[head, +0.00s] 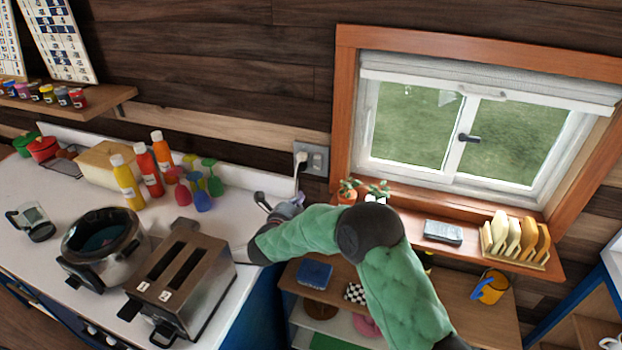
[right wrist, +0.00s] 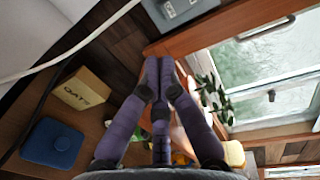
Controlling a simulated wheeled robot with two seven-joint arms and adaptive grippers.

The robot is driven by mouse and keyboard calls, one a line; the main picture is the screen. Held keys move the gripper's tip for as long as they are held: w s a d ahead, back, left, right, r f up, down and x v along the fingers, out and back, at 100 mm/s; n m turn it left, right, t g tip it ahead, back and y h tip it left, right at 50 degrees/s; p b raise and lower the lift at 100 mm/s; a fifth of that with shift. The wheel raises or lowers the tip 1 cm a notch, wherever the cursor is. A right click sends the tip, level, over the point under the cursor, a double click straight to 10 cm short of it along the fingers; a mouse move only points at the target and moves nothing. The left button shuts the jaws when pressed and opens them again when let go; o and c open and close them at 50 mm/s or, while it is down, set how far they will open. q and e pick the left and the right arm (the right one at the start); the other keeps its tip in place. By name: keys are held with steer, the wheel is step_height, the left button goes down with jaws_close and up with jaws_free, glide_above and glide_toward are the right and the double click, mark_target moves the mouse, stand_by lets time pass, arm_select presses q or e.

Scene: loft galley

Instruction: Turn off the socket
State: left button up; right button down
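The socket (head: 314,158) is a grey plate on the wooden wall, left of the window and above the counter's right end. A white plug with a cord sits in its left part. The switch's position is too small to tell. In the right wrist view the socket (right wrist: 182,10) is cut by the top edge, ahead of my fingertips. My right gripper (head: 296,199) is below the socket, apart from it. In the wrist view its purple fingers (right wrist: 159,64) come together at the tips with nothing between them. My left gripper is not in view.
The window sill (head: 405,212) at the right holds plants (head: 375,191), a grey block (head: 443,232) and a rack (head: 515,240). A toaster (head: 185,280), a pot (head: 100,240) and bottles (head: 147,173) stand on the counter.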

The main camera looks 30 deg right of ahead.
mark_target(317, 171)
steer(key=b+x, duration=0.1)
steer(key=x, duration=1.3)
steer(key=b, duration=0.2)
steer(key=f+b, duration=0.1)
steer(key=shift+w+d+t+h+b, duration=0.25)
steer(key=shift+w+t+h+b, duration=0.05)
steer(key=shift+b, duration=0.05)
steer(key=shift+r+p, duration=0.3)
steer(key=shift+r, duration=0.05)
